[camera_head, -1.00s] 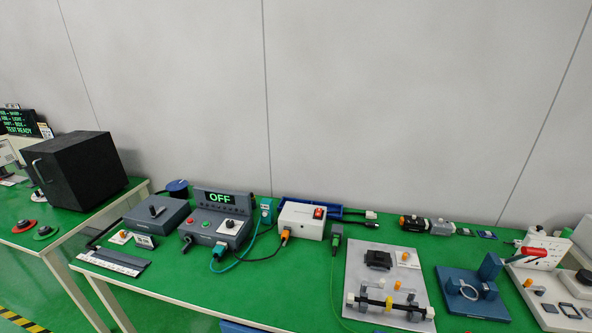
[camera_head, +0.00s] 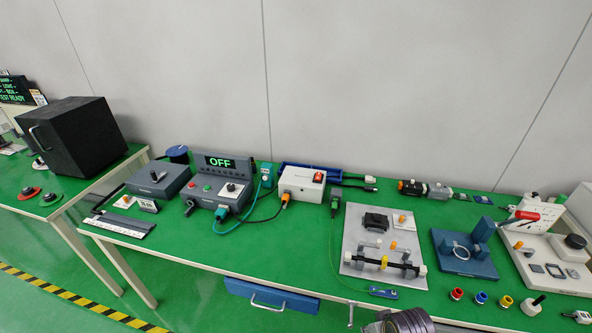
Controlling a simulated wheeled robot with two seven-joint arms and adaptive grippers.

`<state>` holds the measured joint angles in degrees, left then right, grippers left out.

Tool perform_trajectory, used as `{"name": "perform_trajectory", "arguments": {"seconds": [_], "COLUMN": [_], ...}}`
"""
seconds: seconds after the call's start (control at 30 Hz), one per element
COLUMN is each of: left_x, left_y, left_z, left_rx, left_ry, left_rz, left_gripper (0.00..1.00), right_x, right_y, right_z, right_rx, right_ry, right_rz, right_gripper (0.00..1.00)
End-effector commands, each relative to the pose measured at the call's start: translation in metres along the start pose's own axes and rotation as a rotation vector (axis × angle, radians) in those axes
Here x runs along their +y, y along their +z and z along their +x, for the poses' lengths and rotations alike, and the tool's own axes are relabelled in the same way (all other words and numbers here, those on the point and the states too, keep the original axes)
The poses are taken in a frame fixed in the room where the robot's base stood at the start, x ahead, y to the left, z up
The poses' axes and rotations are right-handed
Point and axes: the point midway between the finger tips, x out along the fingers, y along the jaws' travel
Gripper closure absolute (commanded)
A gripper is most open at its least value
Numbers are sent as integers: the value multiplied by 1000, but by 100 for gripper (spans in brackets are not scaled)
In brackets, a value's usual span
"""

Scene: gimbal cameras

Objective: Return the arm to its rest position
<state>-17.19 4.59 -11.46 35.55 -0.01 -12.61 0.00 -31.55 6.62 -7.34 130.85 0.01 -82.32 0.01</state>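At the bottom edge of the head view, right of centre, a grey, ribbed, rounded part (camera_head: 408,322) shows, cut off by the frame. It looks like a piece of one of my arms, but I cannot tell which arm. No gripper fingers can be made out on it. Neither my left nor my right gripper is clearly in view, so their hold is hidden.
A green bench (camera_head: 300,235) carries a control box reading OFF (camera_head: 222,185), a white box with a red switch (camera_head: 302,184), a grey fixture plate (camera_head: 353,240) and a blue fixture (camera_head: 464,262). A black box (camera_head: 75,138) stands on the left table. A blue drawer (camera_head: 270,296) hangs below.

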Motion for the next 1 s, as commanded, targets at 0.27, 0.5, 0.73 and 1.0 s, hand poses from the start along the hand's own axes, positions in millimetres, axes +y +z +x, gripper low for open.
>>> {"name": "perform_trajectory", "arguments": {"seconds": [0.27,0.5,0.73,1.0], "left_x": [0,0,0,0], "left_y": [0,0,0,0], "left_z": [0,0,0,0], "left_rx": [0,0,0,0], "left_ry": [0,0,0,0], "left_rz": [0,0,0,0], "left_gripper": [100,100,100,100], "right_x": [-3,-6,-9,-12], "right_y": [18,41,71,114], "right_z": [71,130,183,238], "right_rx": [-26,-46,-66,-90], "right_ry": [-4,-8,-10,-13], "right_rz": [-3,-7,-10,-15], "right_gripper": [63,63,63,63]}}
